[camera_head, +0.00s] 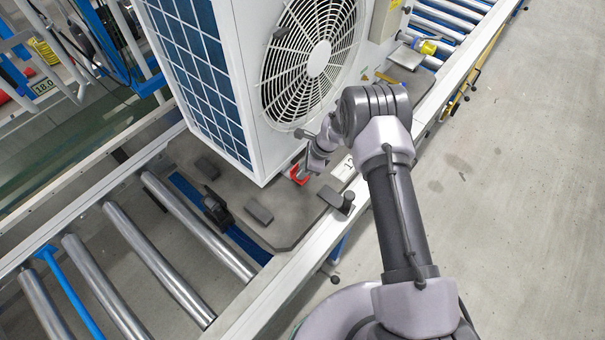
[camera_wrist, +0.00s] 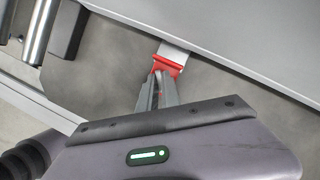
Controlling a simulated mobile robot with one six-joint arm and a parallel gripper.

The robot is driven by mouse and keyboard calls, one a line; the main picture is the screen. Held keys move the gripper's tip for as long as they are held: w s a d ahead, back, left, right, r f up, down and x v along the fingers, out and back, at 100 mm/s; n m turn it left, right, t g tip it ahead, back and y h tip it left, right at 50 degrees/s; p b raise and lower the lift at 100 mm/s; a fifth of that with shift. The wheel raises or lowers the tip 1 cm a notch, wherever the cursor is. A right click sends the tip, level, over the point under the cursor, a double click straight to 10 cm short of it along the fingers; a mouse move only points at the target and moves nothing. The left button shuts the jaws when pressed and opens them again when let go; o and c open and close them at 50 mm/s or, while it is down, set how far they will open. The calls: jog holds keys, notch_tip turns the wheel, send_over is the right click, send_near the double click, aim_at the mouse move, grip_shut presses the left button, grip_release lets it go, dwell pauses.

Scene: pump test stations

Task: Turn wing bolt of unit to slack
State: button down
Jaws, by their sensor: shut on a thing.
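The unit (camera_head: 241,75) is a large white box with a round fan grille and a dark blue finned side. It stands upright on a grey pallet on the roller line. A red part, apparently the wing bolt (camera_head: 298,175), sits low at the unit's near bottom corner. In the wrist view the red wing bolt (camera_wrist: 167,66) lies in front of a pale metal bracket (camera_wrist: 176,52) at the unit's bottom edge. My gripper (camera_wrist: 158,82) is shut on the wing bolt, its fingertips hiding part of it. In the head view my gripper (camera_head: 306,168) reaches in from the right.
The pallet (camera_head: 235,187) carries small dark blocks (camera_head: 258,212) near the unit. Bare rollers (camera_head: 158,260) lie at the front left. The floor on the right (camera_head: 500,190) is clear.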

jog(key=n+g+b, duration=0.1)
jog(key=n+b, duration=0.1)
jog(key=n, duration=0.1)
jog(key=shift+w+f+b, duration=0.1)
jog(key=shift+f+b, duration=0.1)
jog(key=shift+b, duration=0.2)
jog(key=shift+r+n+g+b, duration=0.15)
jog(key=shift+n+g+b, duration=0.45)
jog(key=shift+n+b, duration=0.5)
jog(key=shift+n, duration=0.4)
jog(key=c, duration=1.6)
grip_release()
jog(key=shift+o, duration=0.2)
